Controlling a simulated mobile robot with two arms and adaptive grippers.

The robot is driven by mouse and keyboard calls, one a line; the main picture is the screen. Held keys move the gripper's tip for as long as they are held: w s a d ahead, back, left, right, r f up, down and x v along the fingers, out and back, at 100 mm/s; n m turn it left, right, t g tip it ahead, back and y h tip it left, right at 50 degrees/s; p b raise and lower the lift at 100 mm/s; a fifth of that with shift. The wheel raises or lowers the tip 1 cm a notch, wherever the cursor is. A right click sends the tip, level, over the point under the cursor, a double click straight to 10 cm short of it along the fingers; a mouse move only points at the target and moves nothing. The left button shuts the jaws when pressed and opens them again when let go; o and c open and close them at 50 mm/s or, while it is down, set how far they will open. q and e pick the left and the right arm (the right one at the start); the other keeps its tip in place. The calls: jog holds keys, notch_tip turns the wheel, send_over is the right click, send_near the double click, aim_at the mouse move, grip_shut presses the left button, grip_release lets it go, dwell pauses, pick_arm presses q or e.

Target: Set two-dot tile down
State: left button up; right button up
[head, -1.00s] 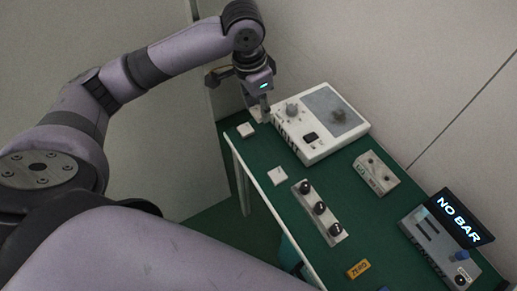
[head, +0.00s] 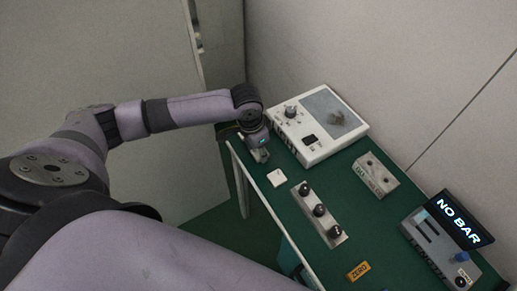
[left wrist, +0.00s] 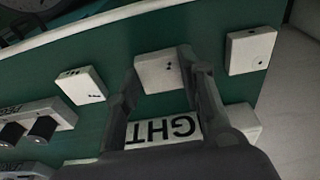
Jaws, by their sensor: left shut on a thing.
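My left gripper (head: 261,157) is over the green table near its left edge. In the left wrist view its fingers (left wrist: 165,82) close on the sides of a pale square tile (left wrist: 156,74). A dark dot shows on that tile, but a finger partly covers the face, so I cannot read the full count. I cannot tell whether it touches the table. A second white tile (head: 277,178) lies near the front edge; the left wrist view shows one loose tile to the left (left wrist: 82,86) and another to the right (left wrist: 250,50), both with small dark marks. My right gripper is out of view.
A white device with a grey panel (head: 318,122) stands behind the gripper. A strip with black knobs (head: 318,212), a small pale block (head: 376,175), a yellow ZERO tag (head: 358,271) and a NO BAR display (head: 459,218) lie rightward. Green tabletop is bare between them.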

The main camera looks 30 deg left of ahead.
aim_at(254, 155)
pick_arm(q)
jog(key=shift+f, duration=0.2)
jog(key=o, duration=1.2)
jog(key=r, duration=0.4)
jog(key=s+r, duration=0.1)
jog(key=r, duration=0.3)
jog(key=a+r, duration=0.1)
jog(key=r, duration=0.3)
jog(key=shift+s, duration=0.25)
jog(key=shift+d, duration=0.1)
